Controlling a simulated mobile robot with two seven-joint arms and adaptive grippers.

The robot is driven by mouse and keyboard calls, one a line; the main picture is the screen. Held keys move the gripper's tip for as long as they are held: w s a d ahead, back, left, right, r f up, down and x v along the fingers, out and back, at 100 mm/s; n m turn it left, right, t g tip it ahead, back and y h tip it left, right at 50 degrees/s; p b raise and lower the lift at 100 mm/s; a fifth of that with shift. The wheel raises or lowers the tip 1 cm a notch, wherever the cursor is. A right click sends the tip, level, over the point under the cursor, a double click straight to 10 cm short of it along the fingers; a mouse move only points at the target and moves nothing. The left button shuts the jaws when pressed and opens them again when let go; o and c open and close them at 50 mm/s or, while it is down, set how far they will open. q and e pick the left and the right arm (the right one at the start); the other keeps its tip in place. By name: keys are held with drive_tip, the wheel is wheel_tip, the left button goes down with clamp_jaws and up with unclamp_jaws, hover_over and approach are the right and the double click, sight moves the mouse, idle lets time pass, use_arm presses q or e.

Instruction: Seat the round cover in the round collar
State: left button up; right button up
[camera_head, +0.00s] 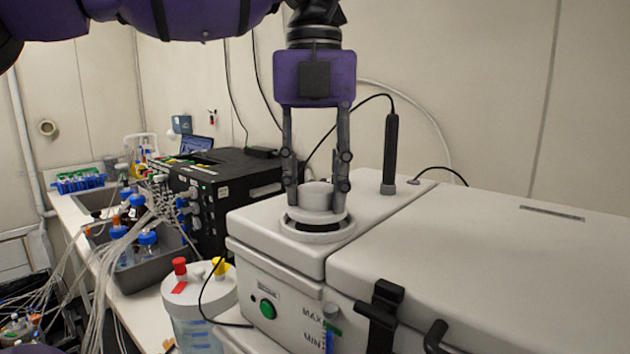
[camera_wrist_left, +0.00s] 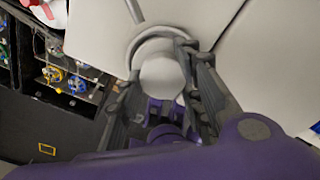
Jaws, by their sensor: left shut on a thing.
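The round cover (camera_head: 317,198) is a pale grey disc with a raised round knob. My left gripper (camera_head: 317,190) points straight down and is shut on the knob, one finger on each side. The round collar (camera_head: 318,234) is a pale ring on top of the white machine, directly below the cover. A dark gap shows between the cover and the collar at the front, so the cover sits just above it or partly in it; I cannot tell if they touch. In the left wrist view, the cover (camera_wrist_left: 162,78) lies between the fingers over the collar. My right gripper is out of view.
The white machine (camera_head: 420,255) has a black upright probe (camera_head: 390,145) behind the collar and a wide lid at right. A black box (camera_head: 220,195) with tubing stands at left. A white-lidded container (camera_head: 197,290) with red and yellow caps stands at the front left.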

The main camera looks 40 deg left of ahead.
sight(315, 187)
use_arm(q)
drive_tip(key=shift+f, duration=0.95)
drive_tip(key=o, duration=1.2)
drive_tip(key=shift+o, duration=0.2)
drive_tip(key=shift+r, duration=0.1)
wheel_tip(315, 187, up, 12)
